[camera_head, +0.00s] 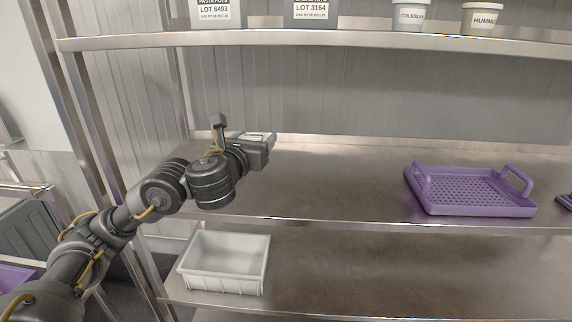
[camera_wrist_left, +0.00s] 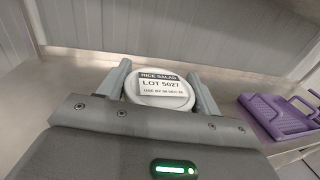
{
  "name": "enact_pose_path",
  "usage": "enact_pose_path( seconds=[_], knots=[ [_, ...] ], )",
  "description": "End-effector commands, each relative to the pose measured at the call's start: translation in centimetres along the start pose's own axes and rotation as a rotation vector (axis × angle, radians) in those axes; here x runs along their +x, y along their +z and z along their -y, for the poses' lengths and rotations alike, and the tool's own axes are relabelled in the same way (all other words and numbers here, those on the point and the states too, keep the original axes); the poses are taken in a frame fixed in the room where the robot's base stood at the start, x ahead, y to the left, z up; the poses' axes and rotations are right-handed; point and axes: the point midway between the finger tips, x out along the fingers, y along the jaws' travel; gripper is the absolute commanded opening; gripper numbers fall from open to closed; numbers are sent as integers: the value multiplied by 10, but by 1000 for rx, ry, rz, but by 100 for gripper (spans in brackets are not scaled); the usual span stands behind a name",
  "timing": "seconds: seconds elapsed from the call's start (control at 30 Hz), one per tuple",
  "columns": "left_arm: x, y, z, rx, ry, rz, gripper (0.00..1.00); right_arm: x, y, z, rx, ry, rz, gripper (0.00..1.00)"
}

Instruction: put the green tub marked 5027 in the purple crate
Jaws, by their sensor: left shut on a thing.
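A round tub (camera_wrist_left: 160,91) with a pale lid and a white label reading "RICE SALAD LOT 5027" sits between the fingers of my left gripper (camera_wrist_left: 161,84) in the left wrist view. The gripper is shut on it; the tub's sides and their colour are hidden. In the head view my left gripper (camera_head: 256,143) is over the left part of the middle shelf, with the pale lid just showing. The purple crate (camera_head: 472,208), shallow and perforated with two raised handles, looks empty on the same shelf to the right. It also shows in the left wrist view (camera_wrist_left: 272,119). My right gripper is not in view.
The middle shelf (camera_head: 330,180) is clear between gripper and crate. Above is an upper shelf (camera_head: 330,38) with labelled containers. A white bin (camera_head: 224,283) stands on the lower shelf. A metal upright (camera_head: 92,130) is at the left.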

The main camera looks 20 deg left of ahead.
Motion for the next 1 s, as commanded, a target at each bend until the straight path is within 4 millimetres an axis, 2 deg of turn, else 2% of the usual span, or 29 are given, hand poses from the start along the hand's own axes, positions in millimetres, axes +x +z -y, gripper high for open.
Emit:
enact_pose_path(
  seconds=[0.03, 0.13, 0.3, 0.4, 0.47, 0.5, 0.6, 0.8, 1.0],
  knots=[
    [0, -1, -2, 0, 1, -1, 23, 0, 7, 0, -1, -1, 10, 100],
    [2, -8, -12, 1, 6, -4, 23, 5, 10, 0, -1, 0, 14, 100],
    [9, -28, -53, 4, 13, -5, 23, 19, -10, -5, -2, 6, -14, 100],
    [14, -38, -79, 5, 13, -7, 23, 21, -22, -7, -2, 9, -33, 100],
    [17, -44, -94, 5, 12, -8, 23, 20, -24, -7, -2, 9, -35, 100],
    [19, -55, -100, 4, 9, -10, 23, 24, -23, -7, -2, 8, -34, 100],
    [22, -72, -115, 1, 7, -7, 23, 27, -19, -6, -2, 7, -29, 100],
    [26, -90, -132, 0, 5, -2, 23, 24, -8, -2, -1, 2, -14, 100],
    [26, -94, -135, -1, 4, 0, 23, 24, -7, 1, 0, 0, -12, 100]
  ],
)
